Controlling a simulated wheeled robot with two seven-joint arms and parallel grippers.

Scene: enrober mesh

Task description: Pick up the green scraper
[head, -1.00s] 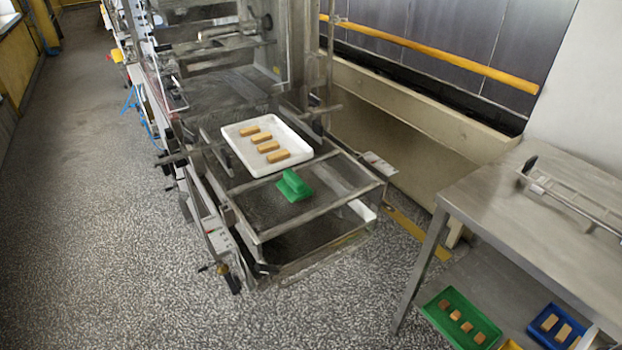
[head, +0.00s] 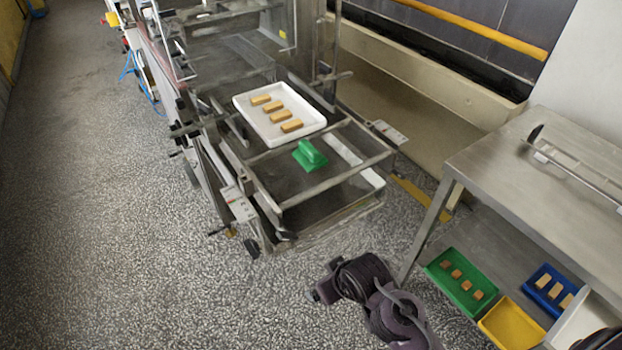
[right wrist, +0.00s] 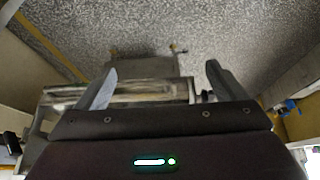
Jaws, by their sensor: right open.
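The green scraper (head: 310,155) lies on the mesh frame at the end of the machine, just in front of a white tray (head: 247,117) that holds several tan bars. Its raised grip faces up. My right gripper shows in the right wrist view (right wrist: 160,72) with its two fingers apart and nothing between them. My dark arm is in the lower middle of the head view, over the floor in front of the machine, well short of the scraper. I cannot make out the scraper in the right wrist view. My left gripper is not in view.
A steel table (head: 540,185) stands at the right. Below its top are a green tray (head: 444,276) and a blue tray (head: 533,289) with small bars, and a yellow tray (head: 510,325). Machine rails border the mesh. The floor at left is clear.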

